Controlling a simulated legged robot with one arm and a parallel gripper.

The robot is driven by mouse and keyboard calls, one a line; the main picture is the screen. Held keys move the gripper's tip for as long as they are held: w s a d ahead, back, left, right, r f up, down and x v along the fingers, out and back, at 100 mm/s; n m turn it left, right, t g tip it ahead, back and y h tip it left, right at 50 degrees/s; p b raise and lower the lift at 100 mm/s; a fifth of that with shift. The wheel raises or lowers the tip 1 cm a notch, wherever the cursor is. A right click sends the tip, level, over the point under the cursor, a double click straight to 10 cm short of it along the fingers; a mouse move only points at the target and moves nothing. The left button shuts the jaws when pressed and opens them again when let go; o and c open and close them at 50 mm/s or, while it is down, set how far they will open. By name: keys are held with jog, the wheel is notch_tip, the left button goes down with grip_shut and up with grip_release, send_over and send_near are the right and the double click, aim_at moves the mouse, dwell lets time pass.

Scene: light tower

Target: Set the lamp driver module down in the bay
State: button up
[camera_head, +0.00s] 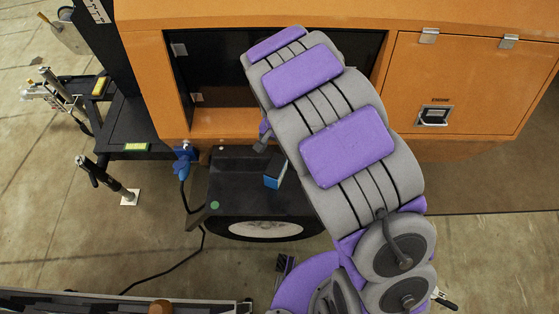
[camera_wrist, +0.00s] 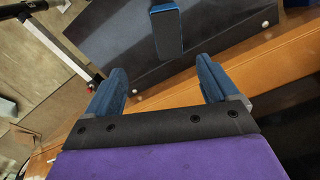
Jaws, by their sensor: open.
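The lamp driver module looks to be the small dark box with blue edges (camera_head: 275,170) on the black fender top in the head view. In the wrist view the module (camera_wrist: 167,30) lies beyond my fingertips, roughly in line with the gap between them and touched by neither. My gripper (camera_wrist: 162,68) is open and empty, its two blue fingers spread wide. In the head view my purple and grey arm hides most of the gripper. The open bay (camera_head: 223,121) in the orange housing has a dark interior and an orange sill; my arm covers its right part.
The black fender (camera_head: 228,190) arches over a wheel (camera_head: 265,230) below the bay. A closed orange door (camera_head: 470,85) with a latch is right of the bay. A blue plug with a cable (camera_head: 184,160) and a jack stand (camera_head: 105,180) are to the left.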

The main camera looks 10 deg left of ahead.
aim_at(277, 165)
jog(key=f, duration=0.4)
jog(key=f+b, duration=0.1)
jog(key=shift+w+f, duration=0.3)
jog(key=shift+f, duration=0.1)
jog(key=f, duration=0.2)
jog(key=a+f+b, duration=0.1)
jog(key=f, duration=0.4)
jog(key=shift+w+a+f+b, duration=0.1)
jog(key=shift+a+f+b, duration=0.2)
jog(key=shift+a+f, duration=0.1)
jog(key=shift+d+f, duration=0.5)
jog(key=shift+f, duration=0.15)
notch_tip(277, 165, down, 4)
jog(key=shift+r+b, duration=0.2)
jog(key=shift+b, duration=0.65)
jog(key=shift+a+f, duration=0.2)
jog(key=shift+f, duration=0.05)
jog(key=shift+a, duration=0.3)
jog(key=shift+d, duration=0.45)
jog(key=c, duration=0.7)
jog(key=shift+a, duration=0.2)
jog(key=c, duration=0.6)
grip_shut()
